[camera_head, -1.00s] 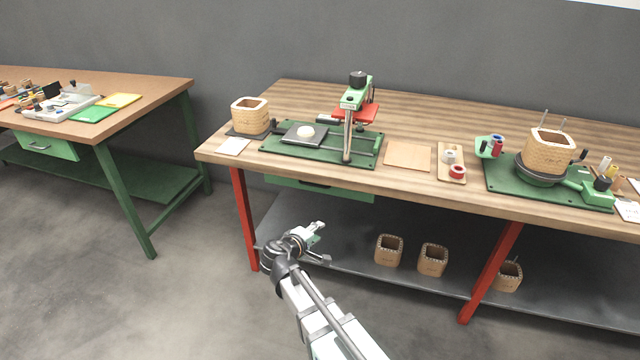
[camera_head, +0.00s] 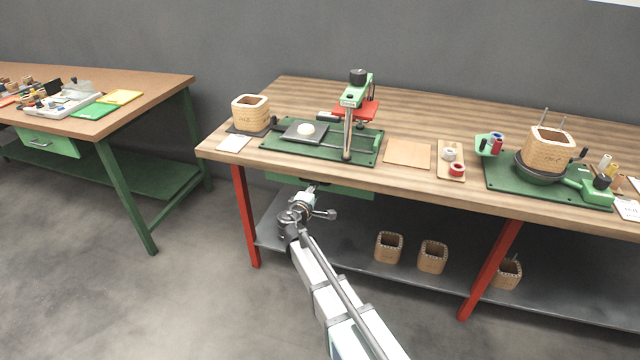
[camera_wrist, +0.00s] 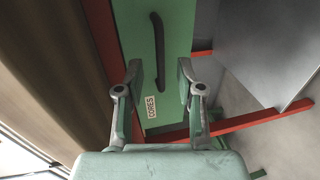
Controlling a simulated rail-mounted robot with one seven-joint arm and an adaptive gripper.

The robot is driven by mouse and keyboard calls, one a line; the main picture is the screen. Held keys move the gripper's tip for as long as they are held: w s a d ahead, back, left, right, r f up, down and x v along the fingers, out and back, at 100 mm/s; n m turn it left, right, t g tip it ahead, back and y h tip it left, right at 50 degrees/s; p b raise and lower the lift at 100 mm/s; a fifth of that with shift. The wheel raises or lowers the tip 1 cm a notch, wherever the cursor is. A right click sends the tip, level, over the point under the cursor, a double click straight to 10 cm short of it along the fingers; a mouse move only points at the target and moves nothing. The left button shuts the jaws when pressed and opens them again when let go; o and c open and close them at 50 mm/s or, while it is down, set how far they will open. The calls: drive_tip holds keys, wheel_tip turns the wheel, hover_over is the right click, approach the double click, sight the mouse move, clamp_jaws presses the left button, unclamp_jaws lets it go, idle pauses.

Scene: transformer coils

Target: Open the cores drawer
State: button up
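The cores drawer (camera_head: 345,189) is a green front under the wooden bench top, and it looks shut. In the wrist view its green face (camera_wrist: 180,30) carries a white CORES label (camera_wrist: 151,106) and a dark bar handle (camera_wrist: 158,50). My gripper (camera_wrist: 158,74) is open, with one finger on either side of the handle's lower end in the picture. Contact with the handle cannot be told. In the head view my gripper (camera_head: 318,197) is just in front of the drawer and hides part of it, including the handle.
The wooden bench (camera_head: 410,181) has red legs (camera_head: 245,215) and a grey lower shelf (camera_head: 340,240) holding several wooden coil cores (camera_head: 432,258). A green press (camera_head: 357,95) stands on top. Another bench (camera_head: 150,90) with a green drawer (camera_head: 45,142) is at left. Floor in front is open.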

drive_tip(key=x, duration=0.6)
drive_tip(key=shift+w+d+f, duration=0.1)
drive_tip(key=shift+w, duration=0.25)
drive_tip(key=shift+c, duration=0.3)
clamp_jaws()
